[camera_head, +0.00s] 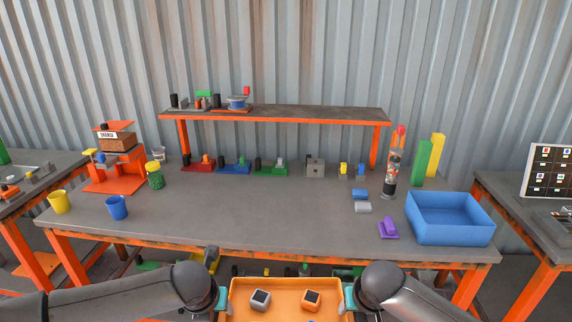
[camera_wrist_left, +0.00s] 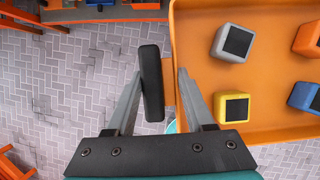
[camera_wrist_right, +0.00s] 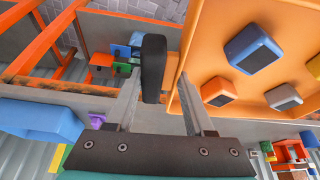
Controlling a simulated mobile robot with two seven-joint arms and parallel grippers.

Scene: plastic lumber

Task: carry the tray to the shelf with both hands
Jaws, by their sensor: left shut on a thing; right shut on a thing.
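The orange tray (camera_head: 285,313) is at the bottom of the head view, in front of the workbench. It holds several cubes with dark faces, including a grey cube (camera_head: 260,300) and an orange cube (camera_head: 311,299); a yellow cube (camera_wrist_left: 231,106) and a blue cube (camera_wrist_left: 306,97) show in the left wrist view. My left gripper (camera_wrist_left: 160,85) is shut on the tray's left side, at a dark bar beside its wall. My right gripper (camera_wrist_right: 160,75) is shut on the right side likewise. A raised shelf (camera_head: 290,114) with orange legs stands on the bench's back.
The grey workbench (camera_head: 260,207) has bare room in its middle. A blue bin (camera_head: 450,232) and purple block (camera_head: 388,228) are at right; yellow (camera_head: 60,202) and blue cups (camera_head: 117,207) at left. Small items sit on the raised shelf's left end. More items show below the bench.

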